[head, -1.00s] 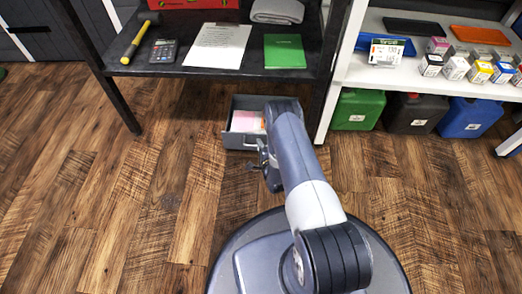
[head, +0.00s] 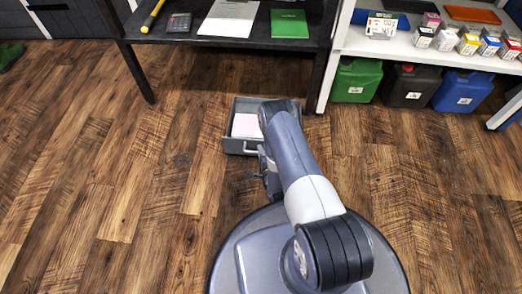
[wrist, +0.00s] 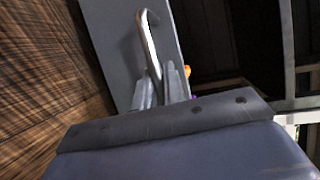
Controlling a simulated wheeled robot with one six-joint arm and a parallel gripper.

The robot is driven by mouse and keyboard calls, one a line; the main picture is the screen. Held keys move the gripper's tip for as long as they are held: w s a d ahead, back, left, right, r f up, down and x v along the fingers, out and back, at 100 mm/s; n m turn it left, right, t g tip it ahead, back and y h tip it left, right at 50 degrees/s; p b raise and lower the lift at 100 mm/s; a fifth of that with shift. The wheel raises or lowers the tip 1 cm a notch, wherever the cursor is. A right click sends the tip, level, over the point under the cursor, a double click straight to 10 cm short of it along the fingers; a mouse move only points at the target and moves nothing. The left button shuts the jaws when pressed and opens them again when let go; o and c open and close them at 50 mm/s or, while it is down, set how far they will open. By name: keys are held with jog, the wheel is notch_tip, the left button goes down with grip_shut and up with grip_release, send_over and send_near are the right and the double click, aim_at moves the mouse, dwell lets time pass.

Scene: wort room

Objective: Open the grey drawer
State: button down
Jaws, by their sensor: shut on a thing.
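Part of the drawer is hidden behind my arm. My gripper (head: 264,160) is at the drawer's front, partly hidden by my arm in the head view. In the wrist view, the grey drawer front (wrist: 108,35) fills the upper middle. Its silver bar handle (wrist: 148,42) runs down between my gripper's fingers (wrist: 160,88), which are shut on it.
The dark desk (head: 230,42) holds a green book, a white sheet, a calculator and a yellow-handled tool. Green, black and blue canisters (head: 407,87) stand under the white shelf (head: 425,45) at right.

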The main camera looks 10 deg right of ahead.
jog(key=shift+s+a, duration=0.15)
jog(key=shift+s, duration=0.25)
jog(key=c, duration=1.5)
grip_release()
